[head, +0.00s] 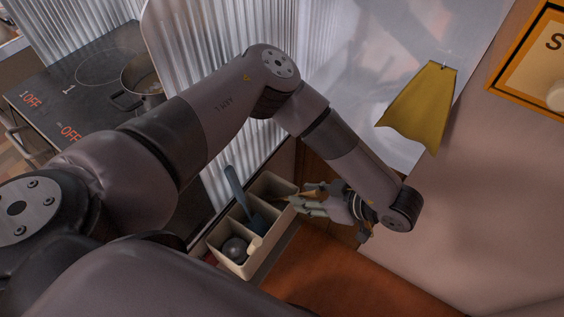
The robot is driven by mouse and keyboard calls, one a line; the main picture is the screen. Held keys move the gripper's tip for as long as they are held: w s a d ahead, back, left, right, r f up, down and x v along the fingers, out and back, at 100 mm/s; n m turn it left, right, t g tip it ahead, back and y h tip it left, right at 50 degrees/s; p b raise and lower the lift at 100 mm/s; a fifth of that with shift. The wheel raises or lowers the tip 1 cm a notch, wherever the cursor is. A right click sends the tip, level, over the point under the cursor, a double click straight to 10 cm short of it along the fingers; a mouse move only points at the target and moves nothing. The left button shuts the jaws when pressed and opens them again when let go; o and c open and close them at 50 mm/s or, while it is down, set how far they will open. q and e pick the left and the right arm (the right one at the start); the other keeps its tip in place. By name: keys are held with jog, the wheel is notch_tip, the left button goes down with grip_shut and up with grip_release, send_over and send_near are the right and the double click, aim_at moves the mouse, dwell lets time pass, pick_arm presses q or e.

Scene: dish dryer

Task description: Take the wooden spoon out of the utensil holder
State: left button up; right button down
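The utensil holder (262,256) is a cream box with several compartments, standing at the lower middle of the head view. A thin tan wooden piece (312,193), which looks like part of the wooden spoon, lies at the holder's far right end, beside the fingers. My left gripper (300,203) reaches in from the right, with its fingertips at the rim of that end compartment. The fingers and the tan piece overlap in the view, so I cannot tell whether they grip it. My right gripper is not in view.
A blue utensil (240,195) stands tilted in the middle compartment. A dark round utensil (235,248) sits in the near one. A yellow cloth (422,105) hangs on the wall. A pot (146,80) stands on the stove (60,88). The brown counter (335,280) is clear.

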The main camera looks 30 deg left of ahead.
pick_arm(q)
jog(key=shift+a+f, duration=0.1)
jog(key=shift+a, duration=0.05)
jog(key=shift+c, duration=0.2)
grip_shut()
dwell(0.3)
